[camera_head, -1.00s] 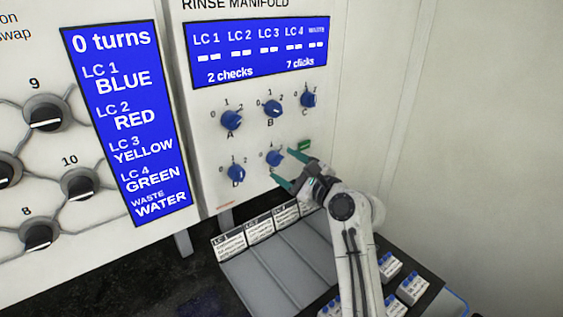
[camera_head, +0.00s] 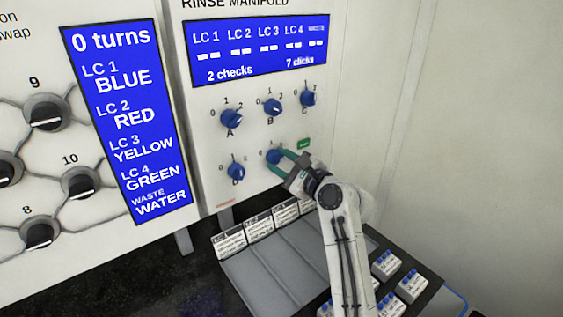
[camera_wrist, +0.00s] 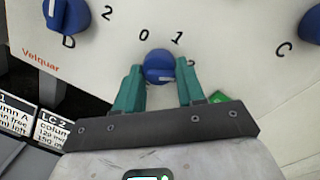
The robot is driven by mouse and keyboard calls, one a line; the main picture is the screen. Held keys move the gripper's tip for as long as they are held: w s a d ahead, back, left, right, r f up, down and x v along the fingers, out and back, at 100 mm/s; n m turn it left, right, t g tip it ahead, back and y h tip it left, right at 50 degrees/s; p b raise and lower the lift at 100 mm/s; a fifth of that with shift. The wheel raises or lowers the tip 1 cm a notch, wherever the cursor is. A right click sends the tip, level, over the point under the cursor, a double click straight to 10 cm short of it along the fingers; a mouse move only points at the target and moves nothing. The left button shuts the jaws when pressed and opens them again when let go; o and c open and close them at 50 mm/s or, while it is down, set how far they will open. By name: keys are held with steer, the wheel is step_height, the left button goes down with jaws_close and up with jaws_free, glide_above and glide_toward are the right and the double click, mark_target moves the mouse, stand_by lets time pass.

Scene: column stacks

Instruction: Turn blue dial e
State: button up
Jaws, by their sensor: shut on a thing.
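Blue dial E (camera_head: 272,156) is the lower middle dial on the white manifold panel. In the wrist view the dial (camera_wrist: 158,64) is a round blue knob with a pale mark across its lower part, below the printed 0 and 1. My gripper (camera_head: 279,160) is at the panel with its green fingers around the dial, one on each side. The wrist view shows the fingers (camera_wrist: 161,70) closed on the knob's sides. The letter E is hidden, and a digit on the right is partly covered.
Blue dial D (camera_head: 236,171) is just left, and dials A (camera_head: 231,120), B (camera_head: 272,108) and C (camera_head: 308,98) are above. A green button (camera_head: 303,143) lies close to the right of my fingers. Labelled slots (camera_head: 258,226) sit below. The right wall is bare.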

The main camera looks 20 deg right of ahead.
steer(key=shift+c, duration=1.2)
steer(key=shift+n, duration=0.3)
steer(key=n, duration=1)
steer(key=shift+r+n+g+h+b, duration=0.1)
steer(key=shift+n+g+h+b, duration=0.2)
steer(key=shift+h+b, duration=0.1)
steer(key=n+h+b, duration=0.1)
steer(key=n+b, duration=0.1)
steer(key=n, duration=0.3)
steer(key=shift+a+n, duration=0.15)
steer(key=shift+n, duration=0.25)
steer(key=n+b, duration=0.2)
steer(key=n, duration=0.3)
steer(key=shift+s+a+h, duration=0.1)
steer(key=shift+h, duration=0.2)
steer(key=shift+n, duration=0.3)
